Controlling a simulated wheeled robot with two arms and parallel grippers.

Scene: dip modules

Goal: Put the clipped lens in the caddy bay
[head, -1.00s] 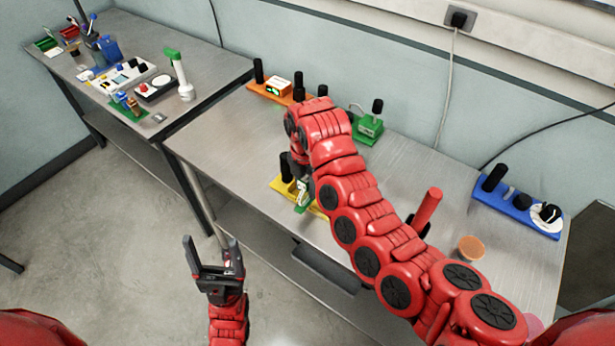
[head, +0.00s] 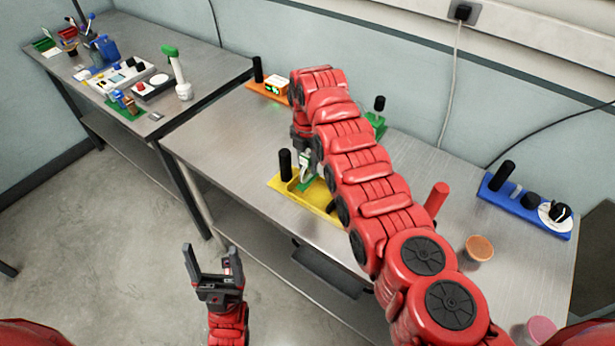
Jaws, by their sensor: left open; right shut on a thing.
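A yellow tray-like module (head: 278,184) with a black post sits at the near edge of the right table; it appears to be the caddy. My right gripper (head: 305,152) points down over its middle and is shut on a small white and green piece (head: 305,170), seemingly the clipped lens. The piece is at the tray's bay area; I cannot tell whether it touches the tray. My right arm hides the tray's right part. My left gripper (head: 211,260) is open and empty, in front of the table above the floor.
Behind stand an orange module (head: 272,88) and a green module (head: 376,122), partly hidden by my arm. A blue module (head: 524,207), a red cylinder (head: 436,198) and an orange-topped jar (head: 479,249) are to the right. The table's left part is clear.

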